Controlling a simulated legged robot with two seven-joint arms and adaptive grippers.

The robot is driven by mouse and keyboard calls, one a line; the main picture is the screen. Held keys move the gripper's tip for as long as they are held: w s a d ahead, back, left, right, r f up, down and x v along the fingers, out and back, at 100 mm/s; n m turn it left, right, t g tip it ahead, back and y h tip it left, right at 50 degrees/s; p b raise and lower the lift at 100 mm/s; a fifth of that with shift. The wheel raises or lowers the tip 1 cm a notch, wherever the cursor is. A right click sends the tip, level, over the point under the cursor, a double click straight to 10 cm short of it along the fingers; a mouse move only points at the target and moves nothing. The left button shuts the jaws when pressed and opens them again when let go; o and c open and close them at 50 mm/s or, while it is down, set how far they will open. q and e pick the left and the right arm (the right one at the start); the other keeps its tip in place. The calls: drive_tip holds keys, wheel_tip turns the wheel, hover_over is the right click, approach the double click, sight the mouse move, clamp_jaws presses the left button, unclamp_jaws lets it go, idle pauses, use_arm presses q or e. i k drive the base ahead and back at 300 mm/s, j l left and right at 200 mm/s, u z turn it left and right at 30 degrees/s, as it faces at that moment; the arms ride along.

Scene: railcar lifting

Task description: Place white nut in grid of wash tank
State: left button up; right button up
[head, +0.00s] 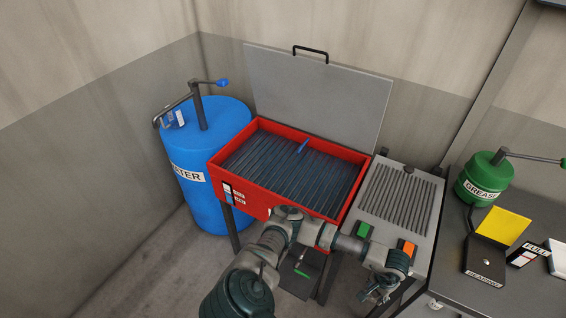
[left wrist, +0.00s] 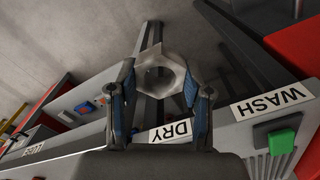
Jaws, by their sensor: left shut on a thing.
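The white nut (left wrist: 160,72) is a pale hex ring in the left wrist view. My left gripper (left wrist: 161,88) is shut on it, one finger on each side. In the head view my left gripper (head: 378,290) hangs in front of the slatted table, right of and below the wash tank; the nut cannot be made out there. The wash tank (head: 255,203) is a red open box with its grey lid (head: 320,95) raised. Its grid (head: 285,165) of dark parallel slats shows, with a small blue piece (head: 303,146) at the far side. My right gripper is out of view.
A grey slatted drying table (head: 398,200) stands right of the tank, with a green button (head: 363,230) and an orange button (head: 407,247). A blue water barrel (head: 205,208) stands left.

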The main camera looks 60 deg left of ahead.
sight(281, 172)
drive_tip(key=k+j, duration=0.15)
drive_tip(key=j, duration=0.25)
drive_tip(key=k+j, duration=0.15)
drive_tip(key=j, duration=0.25)
drive_tip(key=k+j, duration=0.15)
drive_tip(key=j, duration=0.25)
drive_tip(key=k+j, duration=0.1)
drive_tip(key=j, duration=0.3)
drive_tip(key=k+j, duration=0.15)
drive_tip(key=j, duration=0.25)
drive_tip(key=k+j, duration=0.15)
drive_tip(key=j, duration=0.25)
